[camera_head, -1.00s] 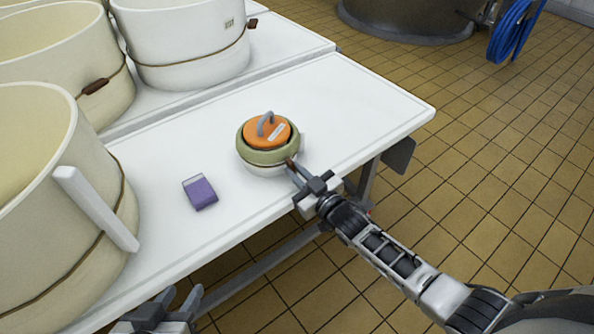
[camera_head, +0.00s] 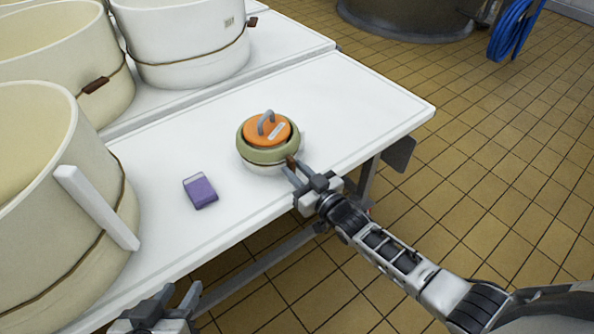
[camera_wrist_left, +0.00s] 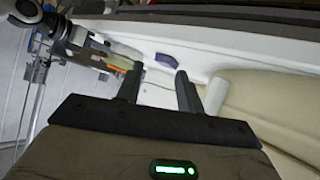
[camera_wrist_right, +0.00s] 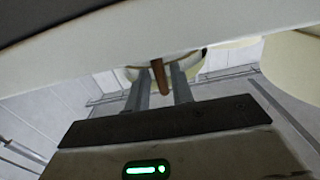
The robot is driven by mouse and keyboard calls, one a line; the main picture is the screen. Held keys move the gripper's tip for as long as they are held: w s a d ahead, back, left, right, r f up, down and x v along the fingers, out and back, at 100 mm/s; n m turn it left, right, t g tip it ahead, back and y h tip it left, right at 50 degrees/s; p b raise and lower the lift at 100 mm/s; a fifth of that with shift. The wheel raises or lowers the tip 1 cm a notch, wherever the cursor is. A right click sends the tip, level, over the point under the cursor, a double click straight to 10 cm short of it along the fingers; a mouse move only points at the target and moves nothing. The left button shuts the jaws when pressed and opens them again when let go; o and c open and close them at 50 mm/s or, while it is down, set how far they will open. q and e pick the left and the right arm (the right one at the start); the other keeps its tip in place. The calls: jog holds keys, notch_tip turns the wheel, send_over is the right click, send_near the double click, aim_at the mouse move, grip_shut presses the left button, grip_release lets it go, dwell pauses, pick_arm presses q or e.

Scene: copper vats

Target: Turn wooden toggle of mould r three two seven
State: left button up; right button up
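A small round mould (camera_head: 266,142) with a green band, a white lower part and an orange lid with a grey handle stands on the white table. Its brown wooden toggle (camera_head: 291,162) is on the near right side. My right gripper (camera_head: 293,171) is at the table's front edge beside the mould. In the right wrist view the toggle (camera_wrist_right: 159,77) stands between my right fingers (camera_wrist_right: 161,88), with gaps on both sides. My left gripper (camera_head: 177,298) is open and empty below the table's front edge; it also shows open in the left wrist view (camera_wrist_left: 158,88). The mould's label is too small to read.
A purple and white block (camera_head: 200,191) lies left of the mould on the white table (camera_head: 345,100). Large cream vessels (camera_head: 50,215) with bands stand at the left and back. The table's right part is clear. A blue hose (camera_head: 515,35) hangs far right.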

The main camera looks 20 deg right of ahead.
jog(key=shift+o, duration=0.3)
jog(key=shift+s, duration=0.1)
